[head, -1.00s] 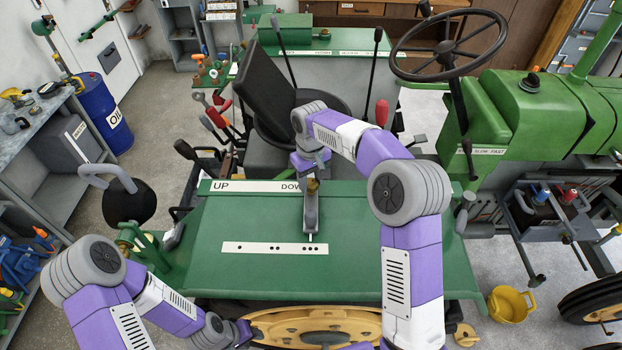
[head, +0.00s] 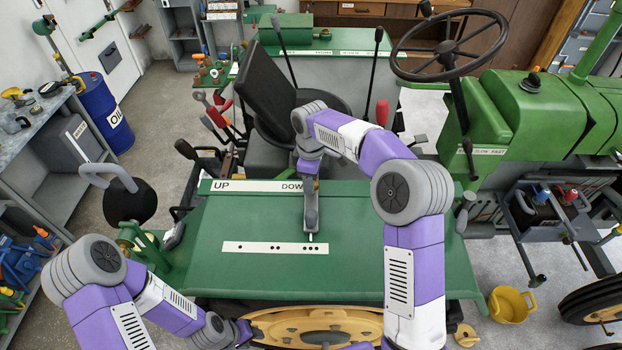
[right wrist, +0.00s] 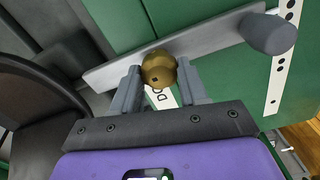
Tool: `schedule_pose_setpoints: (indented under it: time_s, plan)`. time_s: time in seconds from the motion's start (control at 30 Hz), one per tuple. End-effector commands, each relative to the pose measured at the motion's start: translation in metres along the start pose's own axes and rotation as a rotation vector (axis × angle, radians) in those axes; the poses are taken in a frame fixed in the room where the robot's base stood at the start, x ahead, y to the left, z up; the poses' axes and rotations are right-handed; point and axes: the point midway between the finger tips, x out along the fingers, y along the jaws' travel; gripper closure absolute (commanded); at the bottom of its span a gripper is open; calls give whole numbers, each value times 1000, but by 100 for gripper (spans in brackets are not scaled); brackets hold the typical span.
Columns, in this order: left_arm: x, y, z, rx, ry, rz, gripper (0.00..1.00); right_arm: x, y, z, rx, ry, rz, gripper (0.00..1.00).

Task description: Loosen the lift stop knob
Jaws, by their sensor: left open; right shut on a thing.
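The brass lift stop knob (right wrist: 158,68) sits on a grey lever arm (right wrist: 205,42) in the right wrist view. My right gripper (right wrist: 160,82) has one finger on each side of the knob and is shut on it. In the head view my right gripper (head: 309,182) is over the grey lever (head: 311,222), and its hand hides the knob. My left gripper (head: 243,331) is low at the left, beside the yellow wheel, apart from the lever; its fingers are hardly visible.
The lever stands over the green fender (head: 265,215), with an UP/DOWN strip (head: 245,186) and a white strip with holes (head: 265,248). A black seat (head: 262,95) is behind it. The yellow wheel (head: 280,325) is in front.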

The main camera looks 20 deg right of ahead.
Motion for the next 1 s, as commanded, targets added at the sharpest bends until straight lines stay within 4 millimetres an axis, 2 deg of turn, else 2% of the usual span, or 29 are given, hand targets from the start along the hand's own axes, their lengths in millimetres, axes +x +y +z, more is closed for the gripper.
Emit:
schedule_pose_setpoints:
  time_s: [0.67,0.7,0.83,1.0]
  plan:
    - [0,0,0,0,0,0,57,3,-1,1,-60,-6,-8,87]
    - [0,0,0,0,0,0,57,3,-1,1,-60,-6,-8,52]
    - [0,0,0,0,0,0,57,3,-1,1,-60,-5,-6,32]
    - [0,0,0,0,0,0,57,2,-1,1,-59,-3,-4,31]
